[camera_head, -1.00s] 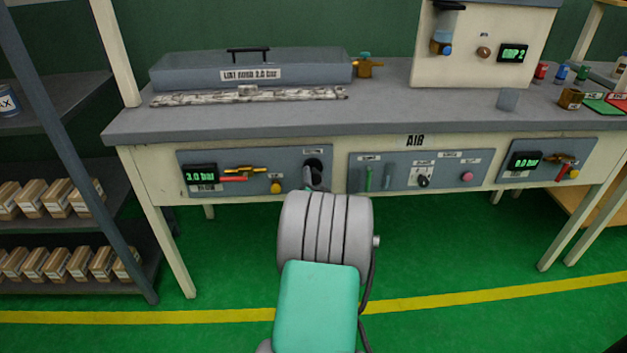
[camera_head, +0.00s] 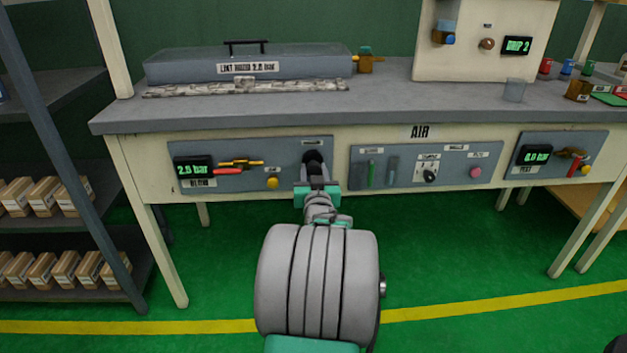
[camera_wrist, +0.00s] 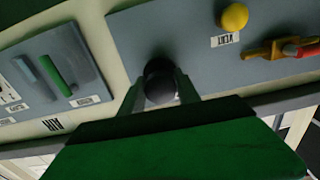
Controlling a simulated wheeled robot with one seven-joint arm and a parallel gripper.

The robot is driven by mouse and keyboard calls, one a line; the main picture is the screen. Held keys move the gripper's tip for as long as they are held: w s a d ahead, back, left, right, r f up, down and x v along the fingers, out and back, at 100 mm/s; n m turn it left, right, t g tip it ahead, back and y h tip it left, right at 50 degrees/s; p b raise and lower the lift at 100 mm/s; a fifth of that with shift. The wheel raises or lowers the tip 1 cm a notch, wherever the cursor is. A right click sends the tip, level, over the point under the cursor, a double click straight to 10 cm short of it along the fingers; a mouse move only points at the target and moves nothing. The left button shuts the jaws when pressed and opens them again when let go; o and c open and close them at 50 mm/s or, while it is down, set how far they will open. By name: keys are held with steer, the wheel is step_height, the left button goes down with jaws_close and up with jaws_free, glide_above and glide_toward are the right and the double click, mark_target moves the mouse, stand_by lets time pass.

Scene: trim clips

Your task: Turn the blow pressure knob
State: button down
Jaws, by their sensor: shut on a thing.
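The blow pressure knob (camera_wrist: 159,86) is a round black knob on the left grey panel (camera_head: 220,183) under the bench top. In the head view the knob (camera_head: 313,158) shows at the panel's right end, partly behind my gripper. My gripper (camera_head: 315,172) reaches it from the front. In the wrist view both fingers of my gripper (camera_wrist: 159,92) are closed on the knob's two sides. The panel's display (camera_head: 192,169) reads about 2.5 bar in green.
The same panel holds a red-handled brass valve (camera_head: 238,165) and a yellow button (camera_head: 272,183). A middle panel (camera_head: 400,180) has a dial (camera_head: 430,175) and a pink button (camera_head: 475,172). A right panel display (camera_head: 535,155) reads 0.0 bar. The green floor before the bench is clear.

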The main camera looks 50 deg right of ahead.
steer(key=shift+f+n+b, duration=0.1)
steer(key=shift+n+b, duration=0.25)
steer(key=shift+n, duration=0.15)
steer(key=c, duration=0.9)
jaws_free()
steer(key=shift+s, duration=0.1)
steer(key=p+v, duration=0.1)
steer(key=v, duration=0.6)
steer(key=shift+s+a, duration=0.2)
steer(key=shift+a, duration=0.05)
